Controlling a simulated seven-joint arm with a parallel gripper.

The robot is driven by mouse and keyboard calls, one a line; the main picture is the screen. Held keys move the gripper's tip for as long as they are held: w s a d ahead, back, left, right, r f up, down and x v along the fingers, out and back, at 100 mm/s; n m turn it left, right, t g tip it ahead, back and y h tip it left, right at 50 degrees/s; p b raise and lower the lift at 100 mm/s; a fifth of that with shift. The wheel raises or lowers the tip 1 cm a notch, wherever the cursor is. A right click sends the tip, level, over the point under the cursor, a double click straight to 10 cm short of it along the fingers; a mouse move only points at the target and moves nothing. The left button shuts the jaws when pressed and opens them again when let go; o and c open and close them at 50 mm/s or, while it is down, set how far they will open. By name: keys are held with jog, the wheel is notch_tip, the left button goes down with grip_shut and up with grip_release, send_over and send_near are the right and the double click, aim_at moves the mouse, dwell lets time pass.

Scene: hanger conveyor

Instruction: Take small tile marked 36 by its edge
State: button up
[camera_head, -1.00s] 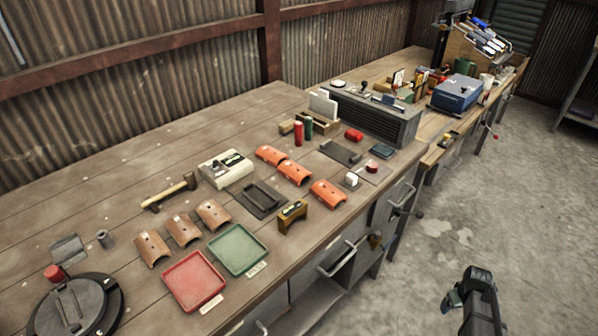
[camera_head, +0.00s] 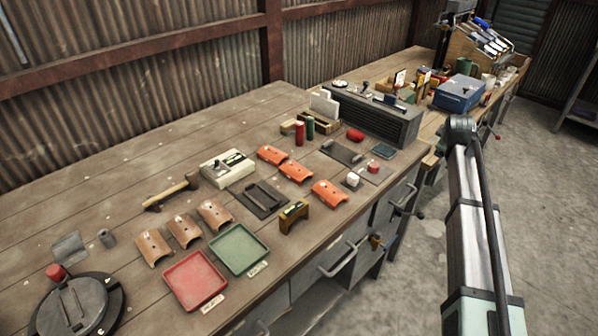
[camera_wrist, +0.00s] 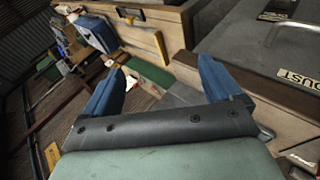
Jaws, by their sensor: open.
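Several curved clay tiles lie on the workbench in the head view. The brighter orange row includes one tile (camera_head: 294,173) in its middle, and the browner row includes another tile (camera_head: 184,231). Pale flat plates (camera_head: 323,104) stand upright in a wooden holder behind them. Their markings are too small to read, so I cannot tell which piece is marked 36. My gripper (camera_wrist: 164,68) is open in the wrist view, its two blue fingers wide apart with nothing held between them. In the head view its fingers cannot be made out.
A red tray (camera_head: 194,281) and a green tray (camera_head: 238,249) lie near the bench's front edge. A hammer (camera_head: 168,192), a cream box (camera_head: 227,168) and a dark ribbed block (camera_head: 375,116) stand around the tiles. Drawer handles stick out in front.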

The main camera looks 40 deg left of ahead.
jog(key=s+a+r+n+t+y, duration=0.1)
jog(key=a+r+n, duration=0.1)
jog(key=a+r, duration=0.85)
jog(key=m+g+h, duration=0.2)
jog(key=g+h, duration=0.2)
jog(key=g, duration=0.6)
send_over(296, 168)
notch_tip(296, 168, down, 2)
notch_tip(296, 168, down, 13)
jog(key=shift+f, duration=0.1)
jog(key=shift+c, duration=0.2)
jog(key=c, duration=1.2)
